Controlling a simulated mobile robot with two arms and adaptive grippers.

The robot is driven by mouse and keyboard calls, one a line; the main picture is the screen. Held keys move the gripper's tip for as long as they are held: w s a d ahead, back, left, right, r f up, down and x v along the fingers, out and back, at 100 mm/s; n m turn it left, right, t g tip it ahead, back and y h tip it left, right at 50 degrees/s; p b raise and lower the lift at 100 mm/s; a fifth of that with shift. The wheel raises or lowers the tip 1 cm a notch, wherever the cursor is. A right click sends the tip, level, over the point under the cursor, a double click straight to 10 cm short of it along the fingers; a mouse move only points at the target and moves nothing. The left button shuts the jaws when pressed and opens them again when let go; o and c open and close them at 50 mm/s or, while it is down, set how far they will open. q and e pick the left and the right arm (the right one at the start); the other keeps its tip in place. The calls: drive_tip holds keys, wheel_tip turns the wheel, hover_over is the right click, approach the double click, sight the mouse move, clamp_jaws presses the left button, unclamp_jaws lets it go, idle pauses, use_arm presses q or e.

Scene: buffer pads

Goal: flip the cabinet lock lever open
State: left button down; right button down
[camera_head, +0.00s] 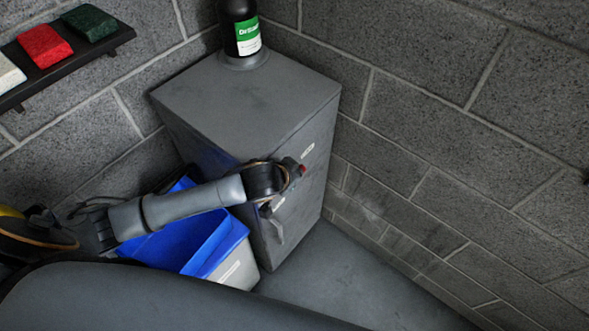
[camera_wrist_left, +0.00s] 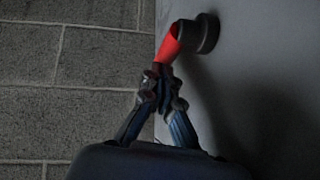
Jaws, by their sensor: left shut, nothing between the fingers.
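A grey cabinet (camera_head: 270,85) stands in the corner between block walls. On its front face is a small red lock lever (camera_head: 302,168). The wrist view shows the red lever (camera_wrist_left: 168,46) sticking out from a round black lock base (camera_wrist_left: 206,33), slanting down and left. My left gripper (camera_head: 291,176) is at the cabinet front, close beside the lever; my wrist partly hides it in the head view. In the wrist view its fingers (camera_wrist_left: 161,78) are closed together with tips at the lever's lower end, apparently touching it. My right gripper is not in view.
A blue-lined bin (camera_head: 205,245) stands beside the cabinet, under my left forearm. A dark bottle (camera_head: 241,28) stands on the cabinet. A wall shelf (camera_head: 75,55) at upper left holds coloured pads. The floor (camera_head: 335,275) right of the cabinet is clear.

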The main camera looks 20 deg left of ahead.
use_arm(q)
wheel_tip(320, 180, down, 7)
drive_tip(key=g+y+p, duration=0.3)
drive_tip(key=g+p, duration=0.3)
drive_tip(key=g, duration=0.5)
drive_tip(key=shift+f+m+y, duration=0.15)
drive_tip(key=shift+m+y, duration=0.25)
idle(0.6)
drive_tip(key=shift+f, duration=0.1)
idle(0.9)
